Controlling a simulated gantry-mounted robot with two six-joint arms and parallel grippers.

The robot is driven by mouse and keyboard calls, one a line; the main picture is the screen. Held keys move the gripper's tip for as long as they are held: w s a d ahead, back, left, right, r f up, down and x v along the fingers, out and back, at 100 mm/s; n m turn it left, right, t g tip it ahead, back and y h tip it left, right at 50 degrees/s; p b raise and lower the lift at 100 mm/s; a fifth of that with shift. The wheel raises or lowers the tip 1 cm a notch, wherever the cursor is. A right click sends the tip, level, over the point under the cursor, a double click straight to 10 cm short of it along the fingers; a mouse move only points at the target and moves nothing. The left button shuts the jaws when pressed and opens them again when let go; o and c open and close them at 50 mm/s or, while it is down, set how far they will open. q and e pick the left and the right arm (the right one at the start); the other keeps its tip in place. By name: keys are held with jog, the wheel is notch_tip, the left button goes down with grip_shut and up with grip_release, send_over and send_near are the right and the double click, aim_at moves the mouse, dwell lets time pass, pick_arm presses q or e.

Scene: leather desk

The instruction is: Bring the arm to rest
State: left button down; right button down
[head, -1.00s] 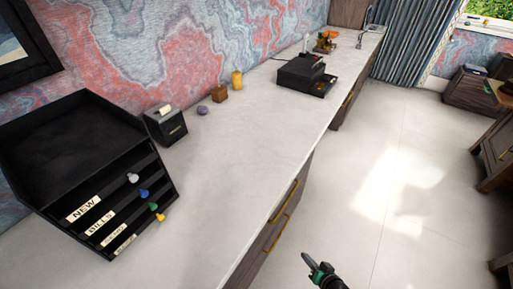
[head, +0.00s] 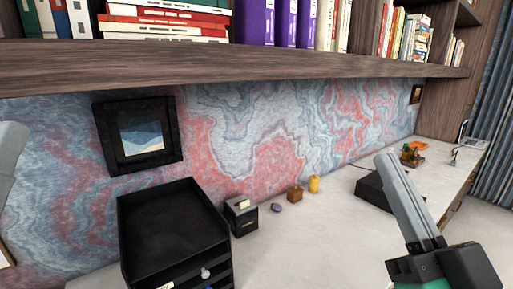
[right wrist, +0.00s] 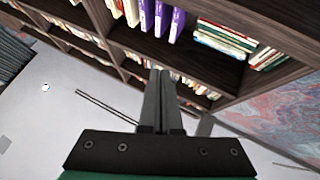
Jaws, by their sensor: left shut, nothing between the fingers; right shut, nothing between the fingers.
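My right gripper (head: 386,160) is raised at the right of the head view, its long grey fingers pointing up and together. Nothing is between them. In the right wrist view its shut fingers (right wrist: 160,76) point toward bookshelves. Neither gripper touches anything that I can see.
A white desk top (head: 300,245) runs along the wall below a wooden shelf (head: 250,65) of books. On it stand a black letter tray (head: 170,225), a small black box (head: 241,218), small coloured objects and a black device (head: 372,190) behind my right gripper.

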jog(key=s+d+r+m+t+h+p, duration=0.1)
jog(key=s+d+r+t+h+p, duration=0.15)
jog(key=s+r, duration=0.65)
notch_tip(320, 180, up, 36)
jog(key=p, duration=3.6)
notch_tip(320, 180, down, 61)
jog(key=b, duration=6.1)
jog(key=shift+a, duration=0.3)
notch_tip(320, 180, up, 61)
jog(key=p, duration=6.1)
jog(key=shift+f, duration=0.1)
